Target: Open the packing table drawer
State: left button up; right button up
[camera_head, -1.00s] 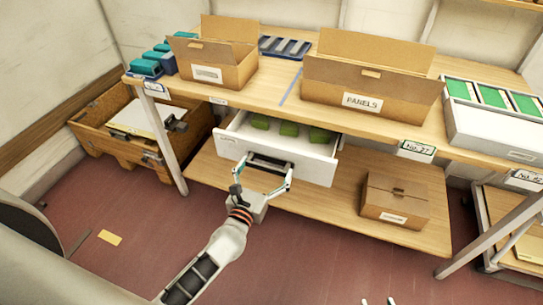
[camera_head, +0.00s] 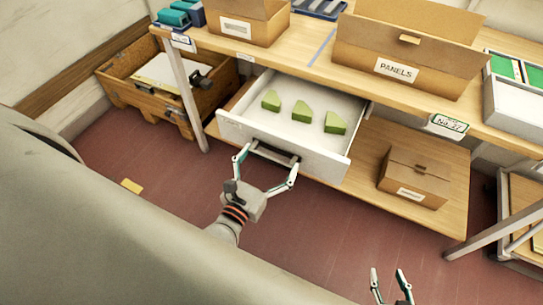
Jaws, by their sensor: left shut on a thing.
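The white drawer (camera_head: 326,164) hangs under the packing table (camera_head: 388,108) and stands well out from it. Three green wedge-shaped blocks (camera_head: 303,111) lie on its floor. My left gripper (camera_head: 268,163) is at the drawer front, shut on the drawer's dark handle (camera_head: 274,153). My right gripper (camera_head: 391,285) shows only its fingertips at the bottom edge. They are apart with nothing between them, away from the drawer.
On the tabletop stand a box labelled PANELS (camera_head: 408,58), a smaller open box (camera_head: 240,22) and a white tray with green panels (camera_head: 512,100). A closed carton (camera_head: 413,178) sits on the lower shelf. A wooden crate (camera_head: 120,88) stands at the left.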

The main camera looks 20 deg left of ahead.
pick_arm(q)
jog(key=o, duration=1.3)
jog(key=shift+s, duration=0.1)
jog(key=s, duration=1.1)
jog(key=shift+s+a, duration=0.2)
jog(key=shift+s, duration=0.2)
